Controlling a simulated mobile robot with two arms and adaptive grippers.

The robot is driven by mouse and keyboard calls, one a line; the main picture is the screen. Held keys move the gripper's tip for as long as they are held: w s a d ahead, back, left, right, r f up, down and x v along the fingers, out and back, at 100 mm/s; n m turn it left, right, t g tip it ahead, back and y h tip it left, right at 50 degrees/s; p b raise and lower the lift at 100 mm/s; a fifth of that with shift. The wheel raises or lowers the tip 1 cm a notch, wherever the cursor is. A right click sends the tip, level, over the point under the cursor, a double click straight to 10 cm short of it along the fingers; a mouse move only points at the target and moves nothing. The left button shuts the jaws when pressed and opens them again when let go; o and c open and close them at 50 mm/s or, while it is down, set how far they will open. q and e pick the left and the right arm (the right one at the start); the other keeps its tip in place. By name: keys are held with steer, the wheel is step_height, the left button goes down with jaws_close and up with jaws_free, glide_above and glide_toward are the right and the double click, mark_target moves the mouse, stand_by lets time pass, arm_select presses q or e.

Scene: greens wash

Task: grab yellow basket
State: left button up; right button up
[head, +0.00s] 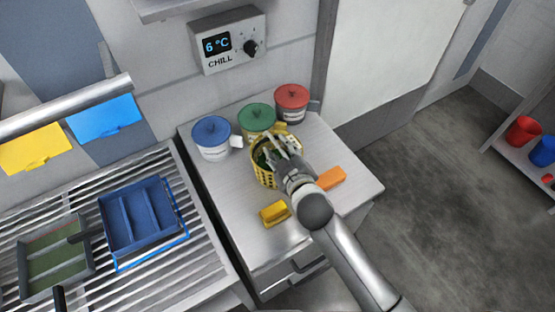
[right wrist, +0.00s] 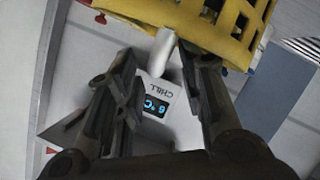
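The yellow basket (head: 263,177) stands on the metal counter, with something green inside it. My right gripper (head: 278,150) is over the basket, its fingers reaching to its rim and covering part of it. In the right wrist view the yellow basket (right wrist: 190,22) fills the top edge, at the tips of the fingers. The two fingers (right wrist: 165,65) are apart, and a pale rounded piece shows between them. I cannot tell whether a finger touches the basket. My left gripper is not in view.
Lidded pots in blue (head: 212,138), green (head: 257,121) and red (head: 292,103) stand close behind the basket. A yellow block (head: 274,213) and an orange block (head: 331,178) lie in front. A blue tray (head: 140,218) and a green tray (head: 56,258) rest on the slatted rack at left.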

mark_target(278, 147)
steer(key=shift+p+x, duration=0.3)
steer(key=shift+x, duration=1.45)
steer(key=shift+a, duration=0.1)
steer(key=shift+c, duration=0.3)
jaws_close()
steer(key=shift+f, duration=0.1)
